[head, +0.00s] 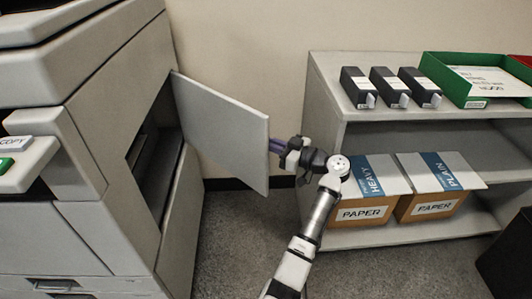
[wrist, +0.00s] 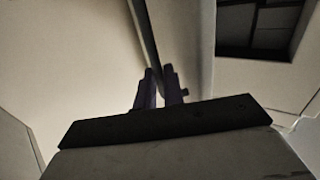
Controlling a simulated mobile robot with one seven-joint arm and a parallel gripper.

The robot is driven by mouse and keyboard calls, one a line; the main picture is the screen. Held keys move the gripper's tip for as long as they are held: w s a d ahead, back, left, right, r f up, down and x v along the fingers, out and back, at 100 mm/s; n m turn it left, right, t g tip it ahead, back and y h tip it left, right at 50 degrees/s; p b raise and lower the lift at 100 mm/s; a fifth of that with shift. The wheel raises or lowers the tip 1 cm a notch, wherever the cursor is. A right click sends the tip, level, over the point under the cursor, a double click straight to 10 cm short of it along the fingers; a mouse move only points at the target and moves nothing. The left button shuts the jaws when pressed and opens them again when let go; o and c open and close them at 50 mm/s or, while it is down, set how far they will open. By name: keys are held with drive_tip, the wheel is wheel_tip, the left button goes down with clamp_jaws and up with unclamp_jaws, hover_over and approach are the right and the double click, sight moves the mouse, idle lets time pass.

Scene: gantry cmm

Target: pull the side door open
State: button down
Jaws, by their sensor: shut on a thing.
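The side door (head: 225,135) is a light grey panel on the copier's right side. It stands swung out from the body, with the dark opening (head: 158,165) showing behind its hinge side. My gripper (head: 276,147) is at the door's free right edge, its fingertips partly hidden by the panel. In the wrist view, the two dark fingers (wrist: 160,82) are close together at the door (wrist: 190,45), shut on it. Whether they hold a handle or the bare edge is too dark to tell. The opening (wrist: 258,28) also shows at the upper right of the wrist view.
The copier (head: 90,120) fills the left. A grey shelf unit (head: 325,90) stands at the right, with black toner boxes (head: 385,88), a green tray (head: 455,85) and two paper boxes (head: 362,212). Carpet floor (head: 232,245) is clear between copier and shelf.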

drive_tip(key=shift+w+a+r, duration=0.1)
drive_tip(key=shift+w+a, duration=0.1)
drive_tip(key=shift+a, duration=0.2)
drive_tip(key=c, duration=1.5)
unclamp_jaws()
drive_tip(key=shift+a, duration=0.15)
drive_tip(key=shift+d, duration=0.2)
drive_tip(key=v, duration=1.3)
drive_tip(key=shift+s+d, duration=0.2)
drive_tip(key=shift+d, duration=0.2)
